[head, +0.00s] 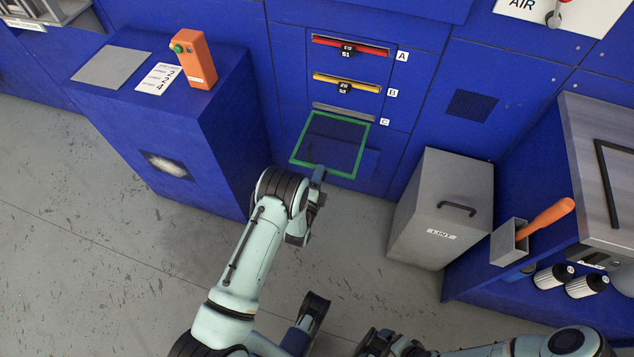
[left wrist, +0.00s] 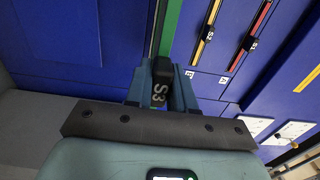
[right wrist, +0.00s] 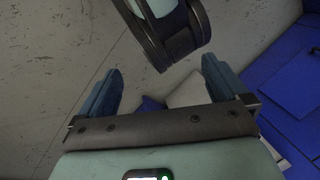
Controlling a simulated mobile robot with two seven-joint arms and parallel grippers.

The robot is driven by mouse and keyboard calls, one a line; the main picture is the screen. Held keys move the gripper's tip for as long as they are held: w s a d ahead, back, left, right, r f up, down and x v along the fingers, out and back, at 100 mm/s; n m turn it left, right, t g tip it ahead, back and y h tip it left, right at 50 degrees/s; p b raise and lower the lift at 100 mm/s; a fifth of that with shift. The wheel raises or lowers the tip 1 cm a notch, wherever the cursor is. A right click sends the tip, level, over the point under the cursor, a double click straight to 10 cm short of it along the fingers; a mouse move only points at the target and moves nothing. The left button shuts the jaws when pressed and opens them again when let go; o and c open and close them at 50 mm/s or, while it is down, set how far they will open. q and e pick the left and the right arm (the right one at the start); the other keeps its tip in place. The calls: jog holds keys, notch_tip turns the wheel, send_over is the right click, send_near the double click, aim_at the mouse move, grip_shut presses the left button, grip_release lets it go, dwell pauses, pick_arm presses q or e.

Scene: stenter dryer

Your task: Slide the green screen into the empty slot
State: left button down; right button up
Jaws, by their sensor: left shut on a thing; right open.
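The green-framed screen (head: 330,147) with dark mesh is held out in front of the blue machine. Its far edge shows just below slot C (head: 343,111), which has a grey strip and no coloured handle. Whether that edge touches the slot I cannot tell. My left gripper (head: 318,177) is shut on the screen's near edge. In the left wrist view its fingers (left wrist: 162,85) clasp the black tab (left wrist: 158,93) marked S3, with the green frame (left wrist: 169,30) running up from it. My right gripper (right wrist: 160,68) is open and empty over the floor.
Above slot C are the red screen (head: 350,47) in A and the yellow screen (head: 346,83) in B. A grey LINT bin (head: 440,205) stands right of the slots. A blue cabinet (head: 165,120) with an orange control box (head: 194,60) stands left. Floor between is clear.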

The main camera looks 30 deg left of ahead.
pick_arm(q)
jog(key=shift+b+x, duration=0.3)
jog(key=shift+x, duration=0.6)
pick_arm(e)
jog(key=shift+w+d+f, duration=0.3)
jog(key=shift+w+f, duration=0.2)
jog(key=shift+w, duration=0.2)
jog(key=shift+f, duration=0.1)
dwell(0.3)
jog(key=shift+w+d, duration=0.1)
jog(key=shift+w, duration=0.05)
